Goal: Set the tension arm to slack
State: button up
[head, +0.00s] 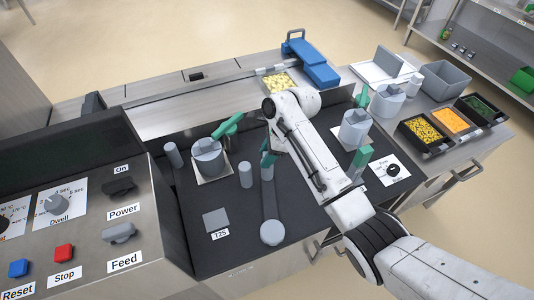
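The tension arm (270,208) looks like a flat grey lever on the dark deck. It runs from a round grey pivot (271,232) near the front edge back to an upright post (267,173) at its far end. A dark green part shows at the top of that post. My white arm comes in from the lower right and bends over just behind and right of the post. My gripper (269,147) is small and partly hidden by my arm near the post's top. Whether it touches the post, and how its fingers stand, is unclear.
A grey post (246,175) and a round unit with a green handle (208,157) stand behind. A dial card (391,171) lies right. The control panel (95,235) rises at left.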

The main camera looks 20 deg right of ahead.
grip_shut()
jog(key=shift+d, duration=0.1)
dwell(0.3)
